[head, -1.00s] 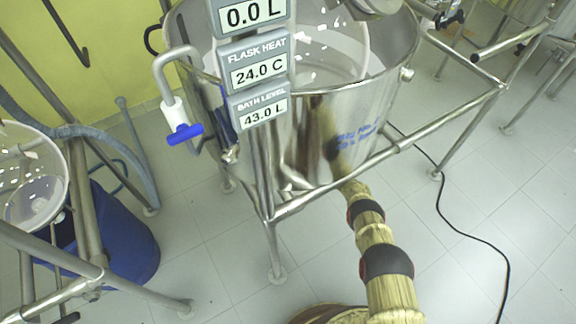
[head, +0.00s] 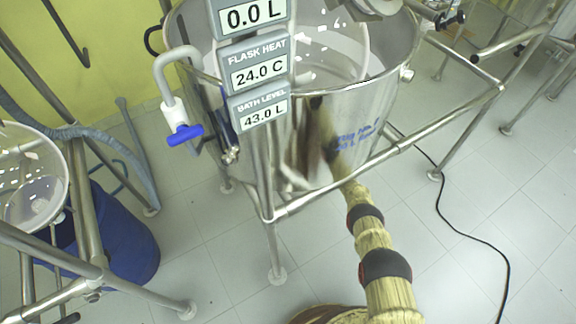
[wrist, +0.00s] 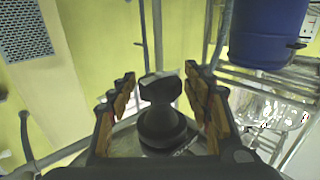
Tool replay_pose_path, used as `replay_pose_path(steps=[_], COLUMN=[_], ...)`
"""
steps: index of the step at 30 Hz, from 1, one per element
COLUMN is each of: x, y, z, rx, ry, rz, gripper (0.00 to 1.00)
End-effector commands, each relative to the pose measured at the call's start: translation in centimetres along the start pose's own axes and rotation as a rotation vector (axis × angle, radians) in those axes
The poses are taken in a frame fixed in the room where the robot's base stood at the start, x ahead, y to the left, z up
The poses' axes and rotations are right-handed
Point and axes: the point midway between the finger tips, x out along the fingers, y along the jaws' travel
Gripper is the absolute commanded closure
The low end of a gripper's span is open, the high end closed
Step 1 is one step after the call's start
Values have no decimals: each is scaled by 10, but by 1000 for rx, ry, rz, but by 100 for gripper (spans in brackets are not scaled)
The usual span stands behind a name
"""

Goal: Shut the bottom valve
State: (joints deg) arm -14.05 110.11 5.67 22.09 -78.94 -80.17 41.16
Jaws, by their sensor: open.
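In the wrist view, my gripper (wrist: 160,88) is open, with one dark, orange-padded finger on each side. Between the fingers stands a dark, knob-like part with a wide, blocky end (wrist: 160,122). It looks like the bottom valve's handle, but I cannot be sure. Gaps show between it and both fingers. In the head view, my arm reaches under the steel bath vessel (head: 375,105), which hides my gripper and the underside. A blue-handled tap (head: 185,134) hangs from a pipe at the vessel's upper left.
Steel frame rails (head: 400,143) and legs surround the vessel. A blue barrel (head: 125,235) stands at left and shows in the wrist view (wrist: 268,35). A black cable (head: 470,235) lies on the floor at right. Display panels (head: 258,62) hang in front of the vessel.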

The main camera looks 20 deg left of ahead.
Motion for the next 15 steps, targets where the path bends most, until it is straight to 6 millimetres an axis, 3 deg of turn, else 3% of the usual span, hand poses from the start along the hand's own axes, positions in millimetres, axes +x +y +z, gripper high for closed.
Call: replay_pose_path(steps=[15], x=[1], y=[-2], z=[-5], rx=[3], ry=[-1], rz=[224], gripper=[50])
